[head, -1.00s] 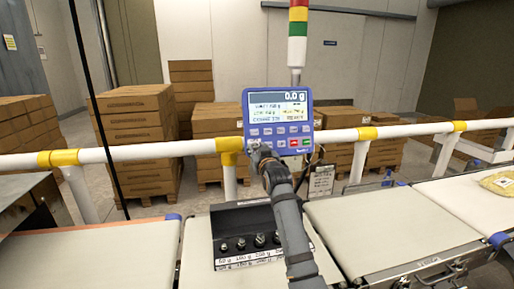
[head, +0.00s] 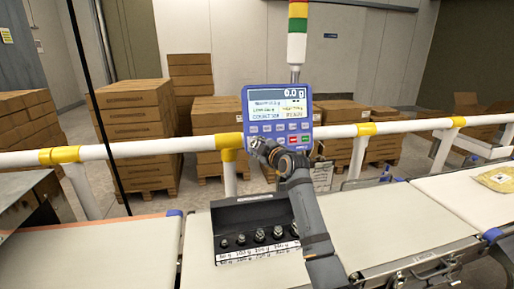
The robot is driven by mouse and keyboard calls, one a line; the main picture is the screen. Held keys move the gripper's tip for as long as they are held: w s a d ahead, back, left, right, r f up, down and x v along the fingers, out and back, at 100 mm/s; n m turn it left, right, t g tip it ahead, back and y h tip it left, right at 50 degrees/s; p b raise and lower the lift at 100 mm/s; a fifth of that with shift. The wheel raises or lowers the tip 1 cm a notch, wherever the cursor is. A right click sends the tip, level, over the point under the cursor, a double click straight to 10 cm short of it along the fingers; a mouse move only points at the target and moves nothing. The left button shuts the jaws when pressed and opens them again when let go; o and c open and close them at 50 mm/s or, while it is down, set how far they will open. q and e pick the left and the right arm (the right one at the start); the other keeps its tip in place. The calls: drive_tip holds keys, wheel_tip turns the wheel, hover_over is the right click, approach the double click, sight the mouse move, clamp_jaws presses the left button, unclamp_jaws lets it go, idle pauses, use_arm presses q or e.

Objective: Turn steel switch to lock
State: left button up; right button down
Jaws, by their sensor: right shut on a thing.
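The blue weighing indicator (head: 277,121) stands on a post behind the belt, its display reading 0.0 g. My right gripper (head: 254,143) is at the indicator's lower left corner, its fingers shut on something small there. The steel switch cannot be made out; the fingers cover that spot, and its position cannot be read. My right arm comes up from the bottom, in front of the weight box. My left gripper is out of view.
A black box of test weights (head: 252,224) stands between the left belt (head: 110,258) and the middle belt (head: 375,225). A white guard rail (head: 130,151) with yellow joints crosses behind. A signal tower (head: 297,35) rises above the indicator. A packet (head: 497,179) lies on the right belt.

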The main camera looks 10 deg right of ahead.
drive_tip(key=n+g, duration=0.1)
drive_tip(key=n, duration=0.2)
drive_tip(key=shift+n+g, duration=0.4)
drive_tip(key=shift+n, duration=1.5)
drive_tip(key=c, duration=1)
unclamp_jaws()
drive_tip(key=v, duration=1.2)
